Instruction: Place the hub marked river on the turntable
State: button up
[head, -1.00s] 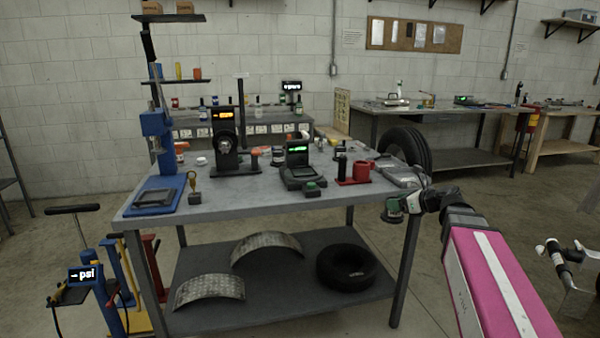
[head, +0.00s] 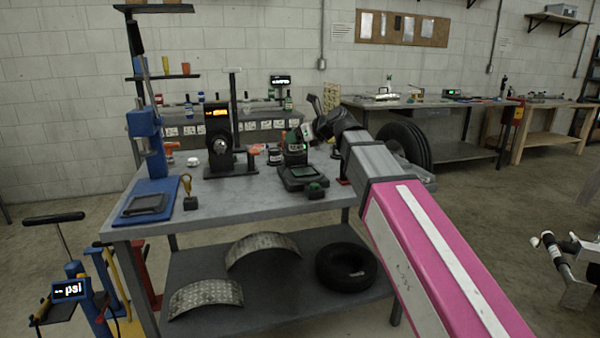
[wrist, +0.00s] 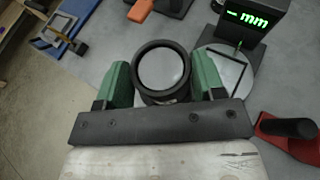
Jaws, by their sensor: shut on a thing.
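In the wrist view, my gripper (wrist: 163,76) has its green fingers on both sides of a dark round hub (wrist: 164,45) with a pale inside, and is shut on it. No mark on the hub can be read. A round grey plate (wrist: 243,84), which looks like the turntable, lies just right of the hub, below a black gauge (wrist: 247,20) with a green "mm" display. The hub is apart from the plate's middle; its height above it is unclear. In the head view, my gripper (head: 304,140) is above the workbench, and the hub is not clear.
A red stand with a black post (wrist: 288,126) is close at my gripper's right. The workbench (head: 240,200) also bears a black device with an orange display (head: 218,140) and a blue press (head: 145,140). The bench front is mostly clear. A tire (head: 404,145) stands behind its right end.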

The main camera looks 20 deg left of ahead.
jog(key=shift+w+a+r, duration=0.15)
jog(key=shift+a+r, duration=0.05)
jog(key=shift+a, duration=0.15)
jog(key=shift+w+d+f, duration=0.15)
jog(key=shift+w+f, duration=1.65)
jog(key=shift+w, duration=0.05)
jog(key=shift+w+d+f, duration=0.2)
jog(key=shift+w+f, duration=1.6)
jog(key=shift+w, duration=0.1)
jog(key=shift+w+d+f, duration=0.15)
jog(key=shift+w+f, duration=1.65)
jog(key=shift+w, duration=0.05)
jog(key=o, duration=1.4)
jog(key=shift+f, duration=0.1)
jog(key=v, duration=1.2)
